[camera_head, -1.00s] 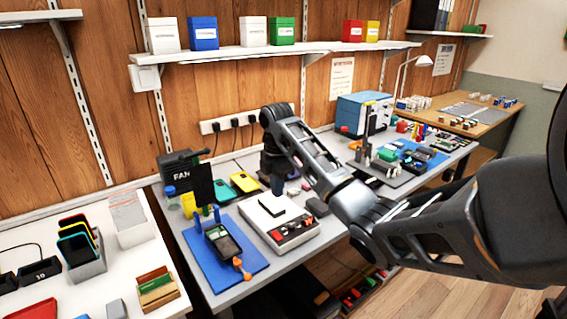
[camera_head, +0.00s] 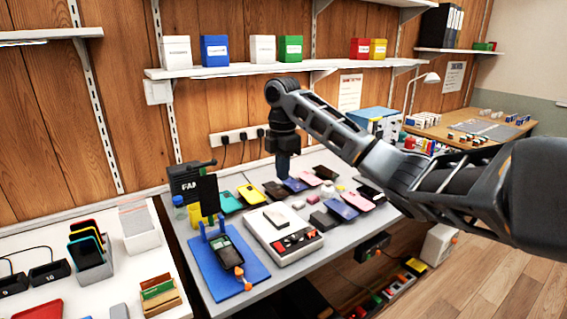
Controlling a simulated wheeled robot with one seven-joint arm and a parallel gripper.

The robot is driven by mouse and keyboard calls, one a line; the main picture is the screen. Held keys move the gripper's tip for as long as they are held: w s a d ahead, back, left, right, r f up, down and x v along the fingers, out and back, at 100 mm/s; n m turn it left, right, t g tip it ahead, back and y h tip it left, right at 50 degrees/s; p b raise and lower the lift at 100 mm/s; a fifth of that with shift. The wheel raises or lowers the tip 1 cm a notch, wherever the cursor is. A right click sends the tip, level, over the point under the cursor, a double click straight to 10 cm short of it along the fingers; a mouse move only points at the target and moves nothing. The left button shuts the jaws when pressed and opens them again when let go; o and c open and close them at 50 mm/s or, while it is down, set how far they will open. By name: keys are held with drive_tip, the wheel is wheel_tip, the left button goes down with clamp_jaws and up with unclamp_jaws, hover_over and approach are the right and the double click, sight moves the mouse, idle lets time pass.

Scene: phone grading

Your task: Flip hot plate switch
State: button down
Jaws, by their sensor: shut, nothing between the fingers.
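The hot plate (camera_head: 262,233) is a low white box on the grey bench, with a dark pad and a pale flat piece on its top. Its front control strip (camera_head: 297,242) carries red and black parts; which way any switch sits is too small to tell. My gripper (camera_head: 283,178) points down behind the hot plate, above the row of phones, apart from the control strip. It is shut and empty. My arm reaches in from the right and hides part of the bench beyond.
A blue mat (camera_head: 217,275) with an opened phone (camera_head: 226,251) lies left of the hot plate. Several phones, such as a yellow one (camera_head: 251,196), lie behind and right of it. A black fan box (camera_head: 189,181) stands at the back left. A shelf (camera_head: 250,68) runs above.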

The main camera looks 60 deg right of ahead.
drive_tip(key=shift+s+a+r, duration=0.1)
drive_tip(key=shift+s+r, duration=0.1)
drive_tip(key=shift+r, duration=1.05)
